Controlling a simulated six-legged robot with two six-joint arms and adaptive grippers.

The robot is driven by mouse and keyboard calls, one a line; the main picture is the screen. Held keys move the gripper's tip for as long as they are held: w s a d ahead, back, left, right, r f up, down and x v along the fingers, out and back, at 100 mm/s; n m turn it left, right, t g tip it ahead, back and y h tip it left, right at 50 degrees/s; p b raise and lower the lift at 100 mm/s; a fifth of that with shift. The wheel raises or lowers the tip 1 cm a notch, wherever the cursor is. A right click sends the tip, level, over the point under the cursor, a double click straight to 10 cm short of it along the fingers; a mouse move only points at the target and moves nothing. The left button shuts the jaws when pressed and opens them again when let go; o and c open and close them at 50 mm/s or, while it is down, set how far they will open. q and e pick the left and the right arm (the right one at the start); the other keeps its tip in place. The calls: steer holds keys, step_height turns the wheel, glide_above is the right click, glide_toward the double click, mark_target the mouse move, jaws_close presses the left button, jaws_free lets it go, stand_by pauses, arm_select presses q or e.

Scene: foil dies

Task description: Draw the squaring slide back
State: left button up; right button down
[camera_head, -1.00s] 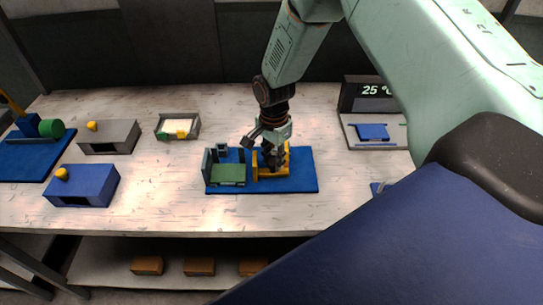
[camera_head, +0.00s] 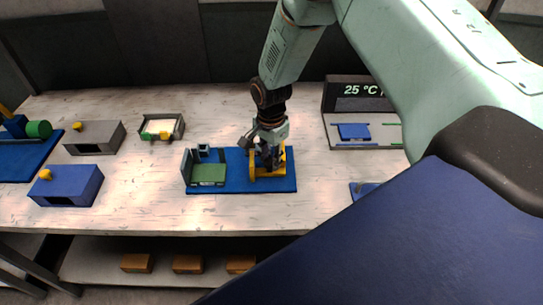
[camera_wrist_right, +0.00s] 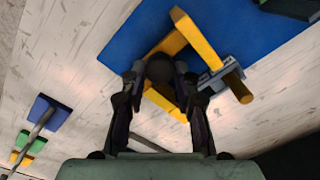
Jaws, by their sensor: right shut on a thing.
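The yellow squaring slide (camera_head: 267,173) stands on the blue base (camera_head: 235,184), to the right of the green pad (camera_head: 208,175) with a gap between them. Dark upright walls (camera_head: 187,165) stand at the pad's left and back. My right gripper (camera_head: 268,160) is over the slide. In the right wrist view my right gripper (camera_wrist_right: 160,78) is shut on the slide's dark round knob (camera_wrist_right: 160,67), and yellow bars of the slide (camera_wrist_right: 192,35) show beyond it. The fingers hide part of the slide. My left gripper is not in view.
A shallow tray (camera_head: 161,126) with a pale sheet is behind left. Grey (camera_head: 95,138) and blue (camera_head: 73,186) boxes with yellow knobs stand at left. A display reading 25 °C (camera_head: 356,94) is at back right. Bare table (camera_head: 310,160) lies right of the base.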

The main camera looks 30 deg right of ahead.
steer(key=shift+s+f, duration=0.15)
steer(key=shift+s, duration=0.05)
steer(key=c, duration=1.1)
jaws_free()
steer(key=shift+s+d, duration=0.1)
steer(key=shift+o, duration=0.6)
steer(key=shift+w, duration=0.2)
step_height(320, 180, up, 12)
steer(key=shift+a, duration=0.2)
